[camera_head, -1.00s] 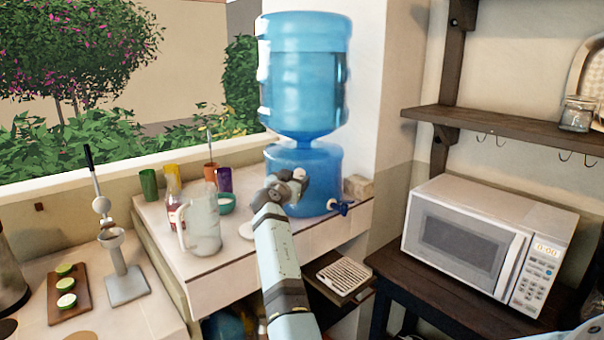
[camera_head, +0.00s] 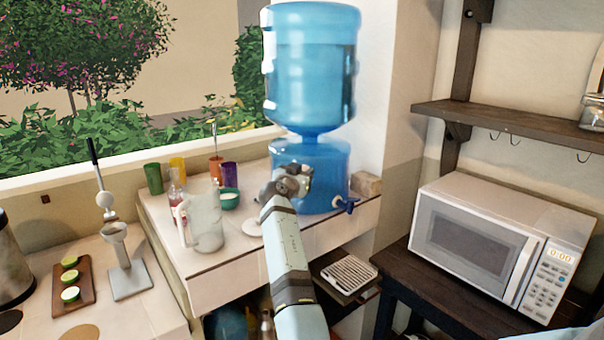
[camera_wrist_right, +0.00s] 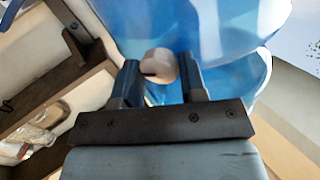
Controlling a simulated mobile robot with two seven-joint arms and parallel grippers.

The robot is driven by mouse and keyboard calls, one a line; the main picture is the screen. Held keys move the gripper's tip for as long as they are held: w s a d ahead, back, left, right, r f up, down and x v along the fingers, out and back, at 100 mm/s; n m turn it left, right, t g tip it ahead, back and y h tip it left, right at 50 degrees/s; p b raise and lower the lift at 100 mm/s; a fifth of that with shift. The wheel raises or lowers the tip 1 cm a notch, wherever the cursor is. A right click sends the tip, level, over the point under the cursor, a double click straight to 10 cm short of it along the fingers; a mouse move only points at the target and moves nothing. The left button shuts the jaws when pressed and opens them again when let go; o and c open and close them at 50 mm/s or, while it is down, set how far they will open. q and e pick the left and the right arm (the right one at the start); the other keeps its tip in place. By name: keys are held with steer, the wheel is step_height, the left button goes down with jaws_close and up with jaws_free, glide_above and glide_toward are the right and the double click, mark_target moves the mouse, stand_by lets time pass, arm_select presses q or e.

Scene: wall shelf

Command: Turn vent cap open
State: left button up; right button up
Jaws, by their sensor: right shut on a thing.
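The vent cap shows as a small pale round cap (camera_wrist_right: 157,64) against blue plastic in the right wrist view. My right gripper (camera_wrist_right: 160,78) has one finger on each side of it and is shut on it. In the head view my right gripper (camera_head: 290,184) is at the front of the lower blue container (camera_head: 322,160) of the water dispenser, and it hides the cap. The large upper bottle (camera_head: 312,75) stands above. The cap's turn angle cannot be told. My left gripper is not in view.
A clear pitcher (camera_head: 207,225), coloured cups and a green bowl (camera_head: 229,199) stand to the left on the counter (camera_head: 215,285). A microwave (camera_head: 470,245) and a wooden shelf (camera_head: 500,121) are on the right.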

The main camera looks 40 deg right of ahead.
steer(key=shift+c, duration=1.3)
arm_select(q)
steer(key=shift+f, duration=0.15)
